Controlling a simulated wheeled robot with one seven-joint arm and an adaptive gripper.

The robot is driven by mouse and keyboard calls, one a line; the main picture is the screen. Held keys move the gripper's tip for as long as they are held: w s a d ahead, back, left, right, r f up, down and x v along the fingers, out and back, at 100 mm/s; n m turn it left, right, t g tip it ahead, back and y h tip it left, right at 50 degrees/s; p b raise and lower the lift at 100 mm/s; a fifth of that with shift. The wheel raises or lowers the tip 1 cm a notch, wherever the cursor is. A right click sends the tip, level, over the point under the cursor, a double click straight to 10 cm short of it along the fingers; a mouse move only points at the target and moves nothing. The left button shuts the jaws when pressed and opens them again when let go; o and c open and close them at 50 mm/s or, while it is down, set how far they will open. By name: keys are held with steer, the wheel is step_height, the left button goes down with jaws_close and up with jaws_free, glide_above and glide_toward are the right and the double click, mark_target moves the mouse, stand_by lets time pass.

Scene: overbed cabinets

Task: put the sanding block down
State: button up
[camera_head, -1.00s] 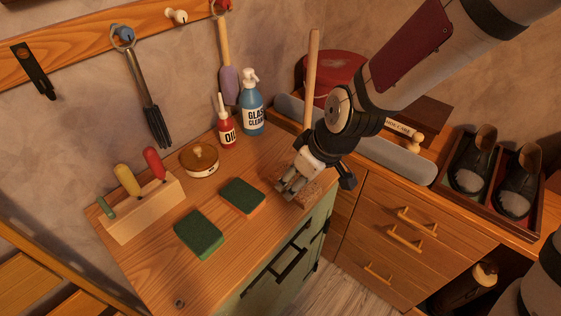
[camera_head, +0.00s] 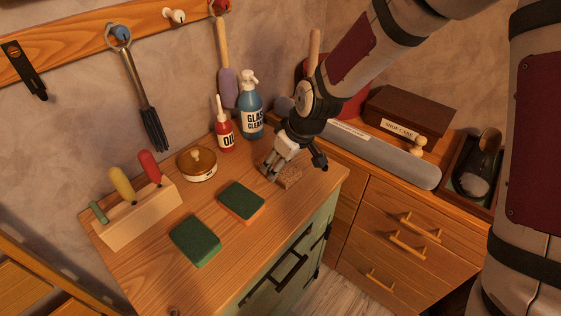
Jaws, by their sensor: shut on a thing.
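The sanding block appears to be the small speckled brown block (camera_head: 291,177) at the right part of the wooden cabinet top (camera_head: 300,213). My gripper (camera_head: 273,173) points down and is shut on this block, with its fingers hiding part of it. The block is at or just above the wood; I cannot tell whether it touches.
A tool holder (camera_head: 135,216) stands left. Bare wood lies in front of the block.

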steer(key=o, duration=1.1)
steer(key=shift+f, duration=0.15)
steer(key=p+v, duration=0.2)
steer(key=v, duration=1.1)
steer(key=shift+a+r, duration=0.2)
steer(key=shift+r, duration=0.25)
steer(key=shift+s, duration=0.15)
